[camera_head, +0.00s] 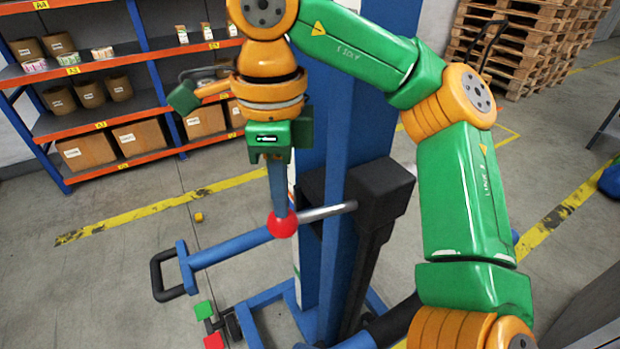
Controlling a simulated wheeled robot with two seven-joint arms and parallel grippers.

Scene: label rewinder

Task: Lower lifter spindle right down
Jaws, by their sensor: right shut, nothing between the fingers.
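The lifter has a tall blue column (340,200) with a black carriage block (385,185) on it. A silver spindle rod (328,212) sticks out left from the block to a red ball (283,224). A blue bar (232,246) with a black loop handle (163,277) lies left of the ball. My right gripper (280,208) points down with its blue fingers together, its tips at the top of the red ball. I cannot tell whether they press on it. A green pedal (204,310) and a red pedal (213,341) are low at the left. My left gripper is not in view.
Orange and blue shelves (90,120) with boxes and rolls stand at the back left. Wooden pallets (530,40) are stacked at the back right. A small yellow object (198,217) lies on the floor. The floor left of the lifter is mostly clear.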

